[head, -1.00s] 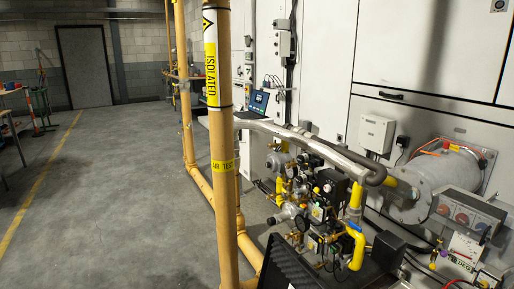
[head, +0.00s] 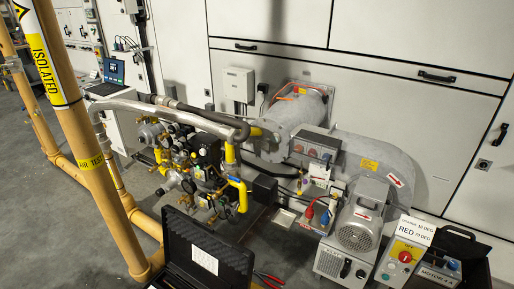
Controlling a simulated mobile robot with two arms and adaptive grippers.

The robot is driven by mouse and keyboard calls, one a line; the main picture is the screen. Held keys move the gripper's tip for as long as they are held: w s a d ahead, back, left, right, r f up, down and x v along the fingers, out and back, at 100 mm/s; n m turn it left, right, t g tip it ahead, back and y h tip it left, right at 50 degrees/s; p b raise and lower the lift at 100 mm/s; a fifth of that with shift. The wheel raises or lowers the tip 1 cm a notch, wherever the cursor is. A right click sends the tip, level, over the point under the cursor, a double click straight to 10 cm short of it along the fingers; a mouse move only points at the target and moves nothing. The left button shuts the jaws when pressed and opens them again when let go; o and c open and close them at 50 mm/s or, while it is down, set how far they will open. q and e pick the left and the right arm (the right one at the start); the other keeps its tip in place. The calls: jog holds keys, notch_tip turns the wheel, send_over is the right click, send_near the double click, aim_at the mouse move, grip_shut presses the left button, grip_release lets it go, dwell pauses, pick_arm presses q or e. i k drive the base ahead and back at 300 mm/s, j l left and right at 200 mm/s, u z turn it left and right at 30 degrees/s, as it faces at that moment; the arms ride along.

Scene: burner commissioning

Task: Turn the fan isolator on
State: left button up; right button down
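A grey box with a yellow plate and a red knob (head: 405,256) stands at the lower right of the head view. It looks like the fan isolator, but its label and the knob's position are too small to read surely. A green round button shows below the knob. Beside it on the left is the grey fan motor (head: 359,228), joined to the curved grey fan housing (head: 385,165). Neither of my grippers is in view.
An open black case (head: 205,250) lies on the floor at the front, with red-handled pliers (head: 268,279) beside it. Yellow pipes (head: 85,140) stand at left. A valve train (head: 190,165) fills the middle. Grey floor is clear at left.

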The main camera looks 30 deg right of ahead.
aim_at(404, 257)
jog(key=z, duration=1.25)
